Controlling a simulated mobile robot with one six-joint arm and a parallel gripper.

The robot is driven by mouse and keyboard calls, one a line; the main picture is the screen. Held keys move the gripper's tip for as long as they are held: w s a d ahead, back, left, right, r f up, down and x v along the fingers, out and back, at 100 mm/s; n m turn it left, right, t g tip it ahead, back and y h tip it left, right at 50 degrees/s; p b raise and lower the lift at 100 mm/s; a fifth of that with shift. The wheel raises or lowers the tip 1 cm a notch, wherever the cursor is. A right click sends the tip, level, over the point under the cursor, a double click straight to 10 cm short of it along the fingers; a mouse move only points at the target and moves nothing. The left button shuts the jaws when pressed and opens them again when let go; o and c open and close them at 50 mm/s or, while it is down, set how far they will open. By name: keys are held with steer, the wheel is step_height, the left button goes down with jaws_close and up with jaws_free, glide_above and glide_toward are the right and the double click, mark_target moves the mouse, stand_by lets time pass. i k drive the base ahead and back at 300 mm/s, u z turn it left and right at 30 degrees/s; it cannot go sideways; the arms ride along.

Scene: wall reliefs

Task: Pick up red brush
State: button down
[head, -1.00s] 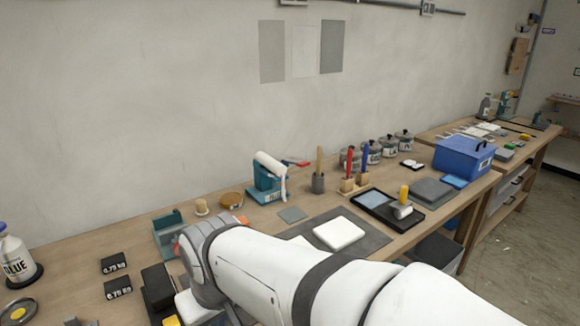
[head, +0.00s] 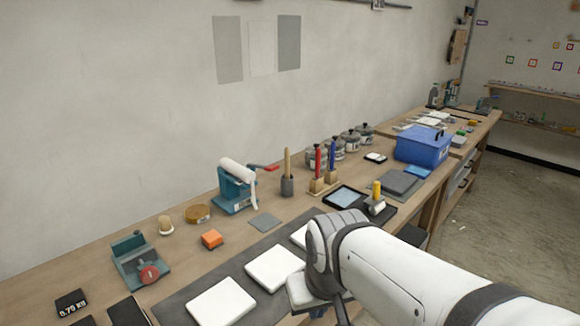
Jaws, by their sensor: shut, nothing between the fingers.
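The red brush (head: 318,161) stands upright in a small wooden stand (head: 321,187) on the workbench, near the wall. A blue-handled tool (head: 332,157) stands beside it in the same stand, just to its right. My white arm comes in from the lower right and bends near the bench's front edge, well in front of the brush. My gripper does not show clearly in the head view; its fingers are out of sight. The brush is free of my arm.
A grey cup (head: 287,187) with a wooden-handled tool stands left of the stand, and a teal roller device (head: 233,188) farther left. Lidded jars (head: 351,141) stand behind. A black tray (head: 354,198) lies in front. White tiles (head: 222,303) lie on a dark mat.

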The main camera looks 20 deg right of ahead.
mark_target(318, 153)
steer(key=z, duration=0.35)
steer(key=k, duration=0.95)
steer(key=z, duration=2.6)
steer(key=i, duration=0.2)
steer(key=u, duration=1.6)
steer(key=i, duration=1.85)
steer(key=u, duration=0.65)
steer(key=k, duration=0.8)
steer(key=u, duration=0.2)
steer(key=i, duration=0.9)
steer(key=z, duration=0.1)
